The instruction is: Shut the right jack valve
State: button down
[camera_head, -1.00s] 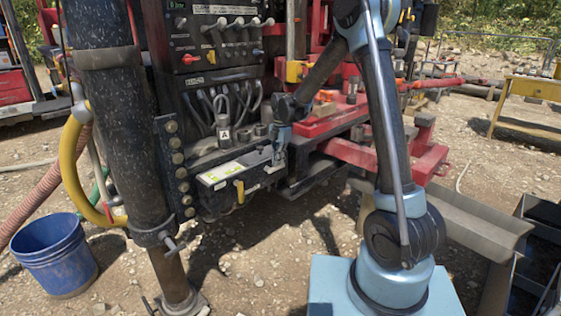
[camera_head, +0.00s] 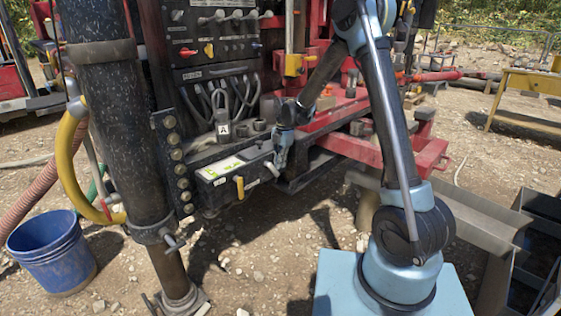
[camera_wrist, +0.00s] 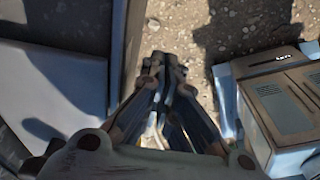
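A black valve box (camera_head: 215,172) with a white and green label is on the drill rig, in the head view. A yellow lever handle (camera_head: 239,187) hangs down from its front, left of my gripper. My gripper (camera_head: 279,163) points down by the box's right end. A small pale part shows just left of its fingertips, but I cannot tell if it is a valve handle or if they touch. In the wrist view my gripper's fingers (camera_wrist: 164,62) converge with tips close together and appear shut. No handle is clear between them.
A control panel with levers (camera_head: 222,45) and hoses rises behind the box. A thick black jack post (camera_head: 115,130) stands left, with a blue bucket (camera_head: 52,255) beside it. Red rig beams (camera_head: 400,158) and a metal trough (camera_head: 460,215) lie to the right. Gravel ground is open in front.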

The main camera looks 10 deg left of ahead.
jog(key=shift+s+a+f, duration=0.1)
jog(key=shift+s+f, duration=0.05)
jog(key=shift+f, duration=0.75)
dwell(0.3)
notch_tip(320, 180, up, 12)
jog(key=w, duration=0.1)
jog(key=shift+w+d, duration=0.2)
jog(key=shift+d, duration=0.2)
jog(key=shift+f, duration=0.1)
